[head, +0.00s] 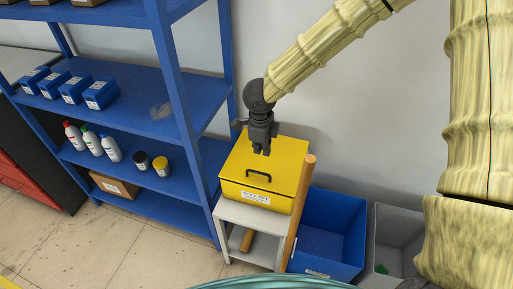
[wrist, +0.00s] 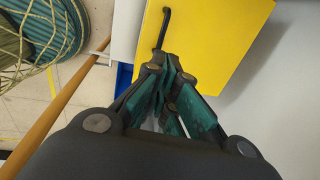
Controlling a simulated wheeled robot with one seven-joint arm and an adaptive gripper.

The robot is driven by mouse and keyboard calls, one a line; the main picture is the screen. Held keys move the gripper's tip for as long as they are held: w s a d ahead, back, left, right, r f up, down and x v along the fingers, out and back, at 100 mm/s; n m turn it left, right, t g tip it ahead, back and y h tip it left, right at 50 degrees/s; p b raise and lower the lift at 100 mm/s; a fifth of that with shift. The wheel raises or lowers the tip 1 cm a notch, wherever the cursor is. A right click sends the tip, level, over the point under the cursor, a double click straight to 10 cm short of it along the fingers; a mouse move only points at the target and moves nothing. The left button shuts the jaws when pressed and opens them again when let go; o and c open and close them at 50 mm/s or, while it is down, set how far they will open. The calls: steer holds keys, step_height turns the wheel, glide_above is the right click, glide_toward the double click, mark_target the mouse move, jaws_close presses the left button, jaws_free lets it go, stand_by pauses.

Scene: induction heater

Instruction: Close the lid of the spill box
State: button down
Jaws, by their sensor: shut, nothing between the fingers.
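The yellow spill box (head: 258,190) stands on a small grey stand in the head view. Its yellow lid (head: 285,160) lies flat over the top, with a black handle (head: 259,175) near the front edge. In the wrist view the lid (wrist: 215,35) fills the upper middle, with the handle (wrist: 161,28) at its left. My gripper (head: 262,151) is above the rear part of the lid, pointing down, its fingers together and empty. The wrist view shows the closed fingers (wrist: 168,80) over the lid; whether they touch it cannot be told. The back edge is partly hidden by my gripper.
A wooden pole (head: 300,205) leans along the right side of the spill box. A blue bin (head: 330,230) and a grey bin (head: 395,240) stand to the right. A blue shelf (head: 130,105) with bottles and boxes is close on the left. The wall is behind.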

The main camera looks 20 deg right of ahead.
steer(key=p, duration=0.2)
glide_toward(262, 173)
steer(key=f, duration=0.3)
steer(key=w+f, duration=0.1)
steer(key=f, duration=0.1)
steer(key=shift+w+d+f, duration=0.1)
steer(key=shift+d+f, duration=0.05)
steer(key=shift+d, duration=0.15)
steer(key=shift+f, duration=0.6)
steer(key=shift+s+a+f+b, duration=0.1)
steer(key=shift+f+b, duration=0.15)
steer(key=shift+f, duration=0.35)
steer(key=shift+s+a+f+b, duration=0.1)
steer(key=shift+s+f+b, duration=0.1)
steer(key=shift+f, duration=0.4)
steer(key=shift+s, duration=0.1)
steer(key=shift+r, duration=0.1)
steer(key=r+p, duration=0.4)
steer(key=shift+s+a+r, duration=0.2)
steer(key=shift+s+r, duration=0.05)
steer(key=shift+r, duration=0.15)
step_height(262, 173, up, 9)
steer(key=s+a+b, duration=0.1)
steer(key=b, duration=0.1)
steer(key=shift+s+b, duration=0.25)
steer(key=shift+b, duration=0.1)
